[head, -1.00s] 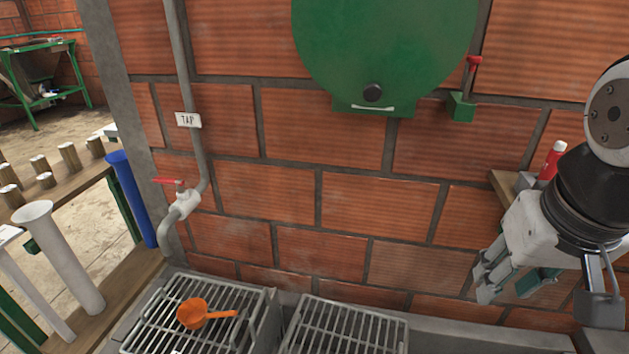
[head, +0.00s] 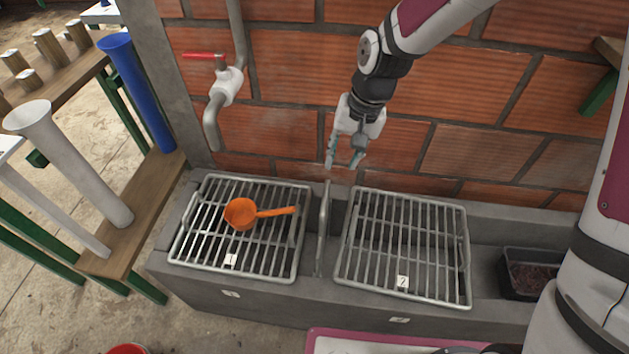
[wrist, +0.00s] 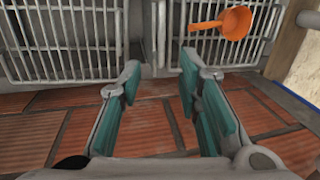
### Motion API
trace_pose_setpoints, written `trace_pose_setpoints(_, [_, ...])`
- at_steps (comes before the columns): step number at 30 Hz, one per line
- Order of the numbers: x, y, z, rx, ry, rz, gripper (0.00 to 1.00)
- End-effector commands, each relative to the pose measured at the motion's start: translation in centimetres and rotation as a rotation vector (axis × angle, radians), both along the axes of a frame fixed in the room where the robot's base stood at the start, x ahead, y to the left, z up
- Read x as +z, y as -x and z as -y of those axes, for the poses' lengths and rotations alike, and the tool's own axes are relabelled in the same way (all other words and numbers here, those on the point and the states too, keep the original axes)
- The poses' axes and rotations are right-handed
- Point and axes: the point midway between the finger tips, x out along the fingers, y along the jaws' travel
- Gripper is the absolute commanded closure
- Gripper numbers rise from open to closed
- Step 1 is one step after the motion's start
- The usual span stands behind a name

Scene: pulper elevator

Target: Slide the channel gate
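The channel gate (head: 323,228) is a thin upright grey plate standing across the channel between the two grates. In the wrist view its top edge (wrist: 159,35) shows ahead, between the grates. My gripper (head: 344,164) is open and points down just above the back end of the gate. In the wrist view my gripper (wrist: 156,75) has its teal-padded fingers apart with nothing between them. The fingers look apart from the gate.
Left grate (head: 190,225) holds an orange scoop (head: 242,214); right grate (head: 352,235) is bare. A tap (head: 228,86) and brick wall stand behind. A dark tray (head: 530,273) sits at right. Blue (head: 140,95) and white (head: 70,165) tubes stand left.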

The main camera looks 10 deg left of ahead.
Motion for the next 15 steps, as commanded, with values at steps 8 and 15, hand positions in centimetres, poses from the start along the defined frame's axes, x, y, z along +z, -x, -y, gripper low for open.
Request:
trace_pose_setpoints(8, [-3.0,0.0,-0.6,0.0,-0.002,-0.007,0.69])
trace_pose_setpoints(15, [-7.7,0.0,-1.6,0.001,-0.002,-0.007,0.69])
